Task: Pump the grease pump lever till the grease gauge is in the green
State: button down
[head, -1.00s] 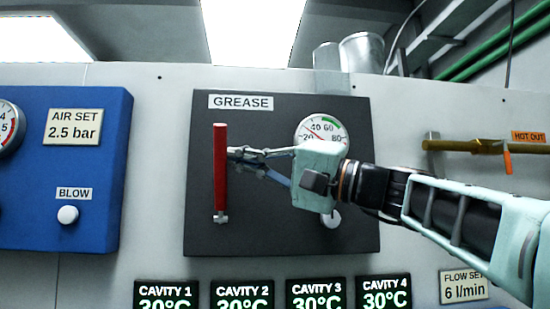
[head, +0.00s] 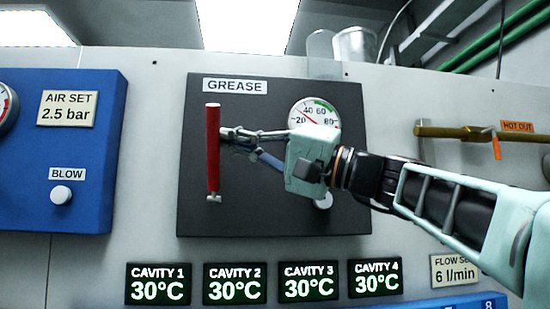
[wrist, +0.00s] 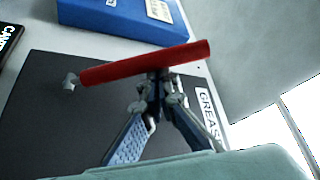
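The red grease pump lever (head: 213,150) stands upright on the left of the dark grease panel (head: 250,215). It also crosses the wrist view (wrist: 125,68), slightly tilted. My gripper (head: 228,133) is at the lever's right side, in its upper part. The grease gauge (head: 327,119) is partly behind my gripper. Its red needle points between 20 and 40, left of the green band at the upper right.
A blue panel (head: 95,215) with a white blow knob (head: 61,195) stands to the left. A brass valve (head: 455,132) with an orange handle is to the right. Cavity displays (head: 235,284) run below. My arm reaches in from the right, over the panel's right side.

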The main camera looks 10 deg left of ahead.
aim_at(217, 147)
jog(key=f+n+b, duration=0.1)
jog(key=b, duration=0.1)
jog(key=s+n+b, duration=0.1)
jog(key=b, duration=0.1)
jog(key=s+f+n+g+y+b, duration=0.1)
jog(key=b, duration=0.1)
jog(key=shift+d+f, duration=0.25)
jog(key=shift+f, duration=0.05)
jog(key=s+f+n+g+y+b, duration=0.1)
jog(key=s+f+n+g+b, duration=0.2)
jog(key=n+b, duration=0.7)
jog(key=shift+s+d+f+g+y+b, duration=0.15)
jog(key=shift+d+f+g+y+b, duration=0.2)
jog(key=shift+f+g+b, duration=0.85)
jog(key=shift+f+g+p, duration=0.15)
jog(key=shift+g+p, duration=0.2)
jog(key=shift+g, duration=0.35)
